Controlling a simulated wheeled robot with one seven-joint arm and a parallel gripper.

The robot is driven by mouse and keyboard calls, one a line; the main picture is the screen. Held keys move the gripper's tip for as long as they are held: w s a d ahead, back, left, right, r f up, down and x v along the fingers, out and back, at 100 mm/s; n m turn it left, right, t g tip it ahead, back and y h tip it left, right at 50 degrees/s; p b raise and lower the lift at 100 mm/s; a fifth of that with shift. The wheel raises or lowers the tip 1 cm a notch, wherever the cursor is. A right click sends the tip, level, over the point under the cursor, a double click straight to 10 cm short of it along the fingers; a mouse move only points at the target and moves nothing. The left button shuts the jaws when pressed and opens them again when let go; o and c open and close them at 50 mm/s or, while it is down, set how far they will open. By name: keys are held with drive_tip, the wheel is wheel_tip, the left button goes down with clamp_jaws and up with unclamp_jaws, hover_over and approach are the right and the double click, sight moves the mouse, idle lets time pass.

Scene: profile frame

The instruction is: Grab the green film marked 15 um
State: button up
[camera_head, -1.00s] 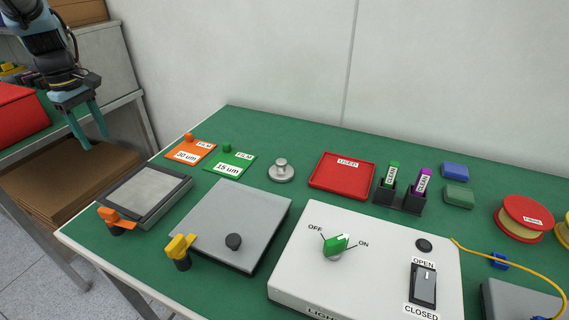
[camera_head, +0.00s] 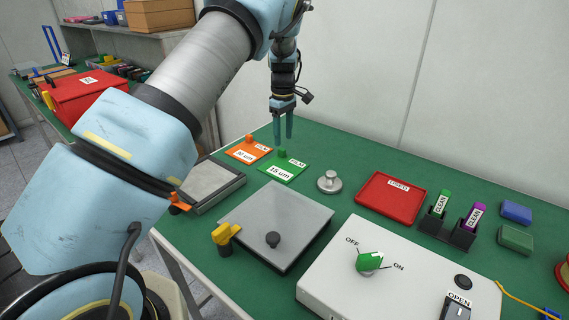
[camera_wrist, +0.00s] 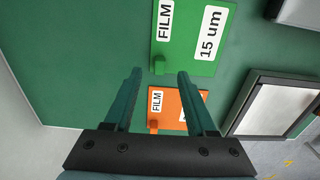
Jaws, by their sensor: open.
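The green film marked 15 um (camera_head: 284,168) lies flat on the green table, with a small green knob at its far edge. It also shows at the top of the wrist view (camera_wrist: 190,38). The orange film marked 30 um (camera_head: 249,150) lies just left of it, and in the wrist view (camera_wrist: 184,108) it is partly behind my gripper. My gripper (camera_head: 283,140) points down above the far edge of the films, its fingers apart and empty. In the wrist view the fingertips (camera_wrist: 160,72) stand either side of the green knob's column, below the green film's label.
A grey metal knob weight (camera_head: 329,182) and a red tray marked USED (camera_head: 392,198) stand to the right. A grey frame (camera_head: 212,188) and a grey plate with a black knob (camera_head: 277,222) lie nearer. The wall is close behind.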

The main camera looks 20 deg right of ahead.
sight(282, 149)
drive_tip(key=shift+w+a+f+p, duration=0.15)
drive_tip(key=shift+f+p, duration=0.35)
drive_tip(key=shift+f, duration=0.75)
drive_tip(key=shift+w+d+f+p, duration=0.1)
drive_tip(key=shift+f+p, duration=0.4)
drive_tip(key=shift+f, duration=0.7)
drive_tip(key=shift+c, duration=0.3)
clamp_jaws()
